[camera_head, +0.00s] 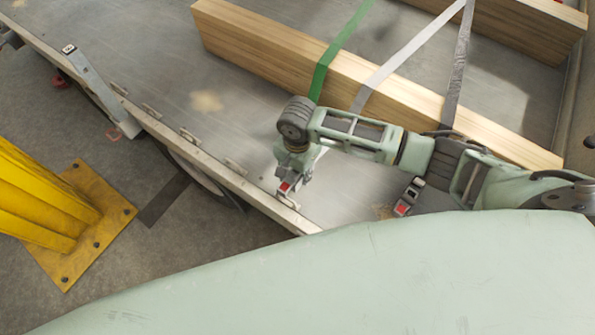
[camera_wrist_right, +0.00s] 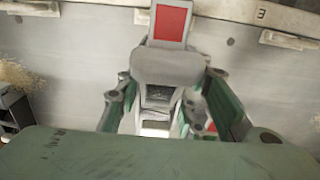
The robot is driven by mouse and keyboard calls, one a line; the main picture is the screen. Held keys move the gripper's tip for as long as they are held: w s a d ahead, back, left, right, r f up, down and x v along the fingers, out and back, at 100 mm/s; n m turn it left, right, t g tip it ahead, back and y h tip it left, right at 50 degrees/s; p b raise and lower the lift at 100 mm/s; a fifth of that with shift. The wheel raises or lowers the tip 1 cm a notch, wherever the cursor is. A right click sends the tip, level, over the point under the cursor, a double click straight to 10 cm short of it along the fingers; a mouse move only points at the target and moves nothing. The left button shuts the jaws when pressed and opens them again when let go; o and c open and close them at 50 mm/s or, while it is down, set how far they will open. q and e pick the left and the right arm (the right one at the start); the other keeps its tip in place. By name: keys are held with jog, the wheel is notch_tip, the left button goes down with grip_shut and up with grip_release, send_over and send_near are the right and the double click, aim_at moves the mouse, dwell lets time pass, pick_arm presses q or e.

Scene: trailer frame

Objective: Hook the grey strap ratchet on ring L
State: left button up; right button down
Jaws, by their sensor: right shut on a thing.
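My right gripper (camera_head: 288,181) is at the trailer's side rail, shut on a grey ratchet with a red patch (camera_head: 285,187). In the right wrist view the ratchet (camera_wrist_right: 166,68) sits between the fingers (camera_wrist_right: 155,105), its red end pointing at the rail. A dark grey strap (camera_head: 459,70) and a paler strap (camera_head: 400,58) cross the timber and pass behind my arm. Which strap the held ratchet belongs to is not clear. Another red-marked ratchet (camera_head: 408,195) lies on the bed. Metal rings (camera_head: 236,166) line the rail; no L label is readable. My left gripper is out of view.
A green strap (camera_head: 338,50) also crosses the timber beams (camera_head: 270,48). A yellow post (camera_head: 40,205) on a bolted base stands outside the trailer at left. The side rail (camera_head: 165,133) edges the bed (camera_head: 160,45), which is largely clear between rail and timber.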

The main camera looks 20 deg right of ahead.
jog(key=shift+f+b, duration=0.65)
jog(key=shift+f, duration=0.15)
notch_tip(320, 180, down, 3)
jog(key=b, duration=0.4)
jog(key=shift+f, duration=0.75)
jog(key=c, duration=1.2)
grip_release()
jog(key=shift+o, duration=0.5)
